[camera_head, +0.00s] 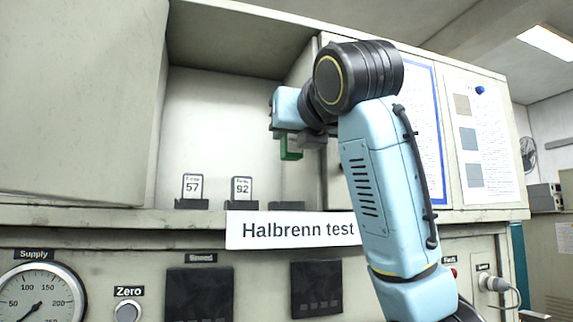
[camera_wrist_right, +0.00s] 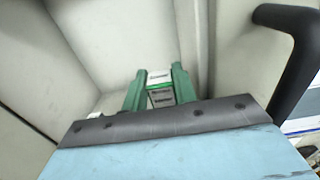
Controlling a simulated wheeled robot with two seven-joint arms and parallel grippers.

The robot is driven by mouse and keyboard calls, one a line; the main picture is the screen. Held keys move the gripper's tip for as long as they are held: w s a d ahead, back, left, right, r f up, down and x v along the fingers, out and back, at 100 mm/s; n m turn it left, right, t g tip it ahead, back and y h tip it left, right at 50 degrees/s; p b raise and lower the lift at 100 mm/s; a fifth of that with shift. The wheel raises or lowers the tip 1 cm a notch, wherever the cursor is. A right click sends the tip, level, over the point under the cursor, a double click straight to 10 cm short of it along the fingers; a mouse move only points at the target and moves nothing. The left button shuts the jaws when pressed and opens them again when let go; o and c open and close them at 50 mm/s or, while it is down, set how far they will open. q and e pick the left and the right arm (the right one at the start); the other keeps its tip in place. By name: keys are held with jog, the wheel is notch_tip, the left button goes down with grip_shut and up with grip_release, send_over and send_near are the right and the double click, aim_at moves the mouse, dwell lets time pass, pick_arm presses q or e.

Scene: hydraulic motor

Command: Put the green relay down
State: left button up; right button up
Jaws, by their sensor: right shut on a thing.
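My right gripper (camera_head: 290,150) hangs in front of the open recess of the cabinet, above the shelf. In the right wrist view its two green fingers (camera_wrist_right: 158,90) are shut on the green relay (camera_wrist_right: 160,97), a small block with a pale labelled face and a green edge. In the head view the relay cannot be told apart from the green fingers. It is held clear of the shelf (camera_head: 262,215). My left gripper is not in view.
Cards marked 57 (camera_head: 193,187) and 92 (camera_head: 242,189) stand in dark holders on the shelf. A dark low holder without a card (camera_head: 286,206) is to their right, below my gripper. A "Halbrenn test" sign (camera_head: 290,230) hangs on the shelf front. Cabinet walls flank the recess.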

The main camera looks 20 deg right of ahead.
aim_at(287, 154)
jog(key=shift+w+a, duration=0.1)
jog(key=shift+w, duration=1.05)
jog(key=shift+w+f, duration=0.2)
jog(key=shift+f, duration=0.35)
jog(key=shift+w+f, duration=0.15)
jog(key=shift+f, duration=0.4)
jog(key=shift+s+f, duration=0.1)
jog(key=shift+f, duration=0.4)
notch_tip(287, 154, down, 3)
jog(key=shift+f, duration=0.15)
jog(key=shift+w+f, duration=0.2)
jog(key=shift+f, duration=0.05)
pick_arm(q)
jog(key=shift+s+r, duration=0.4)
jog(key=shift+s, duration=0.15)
